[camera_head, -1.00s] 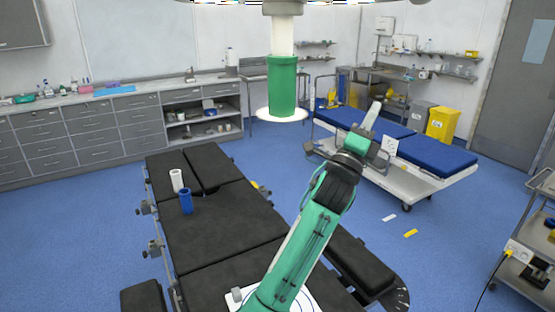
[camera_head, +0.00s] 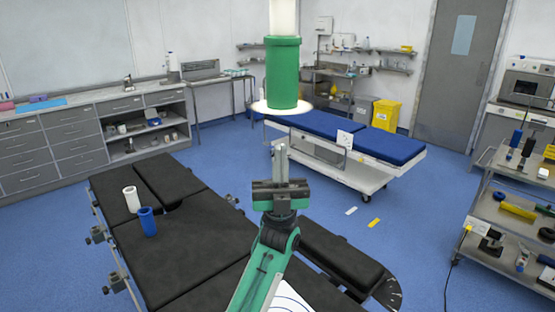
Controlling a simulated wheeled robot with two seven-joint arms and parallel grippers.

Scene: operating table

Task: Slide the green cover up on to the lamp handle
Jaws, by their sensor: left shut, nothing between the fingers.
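The green cover (camera_head: 283,72) is an upright tube with a wide pale flange (camera_head: 282,107) at its lower end. It hangs at the top middle of the head view. The white lamp handle (camera_head: 284,16) runs down into the cover's top; how far it reaches inside is hidden. My left gripper (camera_head: 281,152) is shut and empty, fingers pointing up, below the flange in the picture. A gap shows between the fingertips and the flange. My right gripper is out of view.
The black operating table (camera_head: 185,247) lies below, with a white tube (camera_head: 131,199) and a blue tube (camera_head: 148,221) standing on it. A blue-topped trolley bed (camera_head: 330,132) stands behind my gripper. A loaded cart (camera_head: 520,225) stands at the right.

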